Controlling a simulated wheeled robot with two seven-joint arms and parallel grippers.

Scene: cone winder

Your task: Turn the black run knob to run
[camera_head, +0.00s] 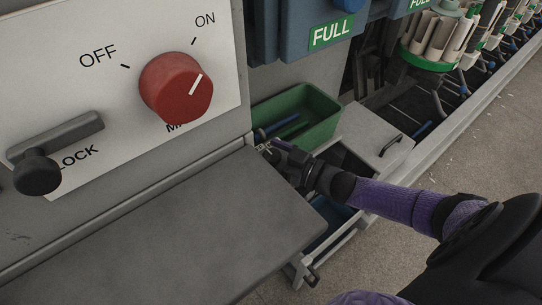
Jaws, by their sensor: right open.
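A red knob (175,88) sits on a white panel (120,40) at the upper left, between the words OFF and ON. Its white line points up and right, on the ON side. A dark lever with a round black knob (38,172) is at the left of the panel, beside the word LOCK. No knob marked run can be read in this view. My right gripper (268,148) is open beside the panel's lower right corner, at the near end of a green bin, apart from both knobs. Nothing shows between its fingers. My left gripper is not in view.
A grey shelf (170,240) juts out below the panel, with clear room on it. The green bin (318,118) stands right of the panel, under a blue unit with a FULL sign (332,33). A grey lidded box (375,137) and a rail run along the right.

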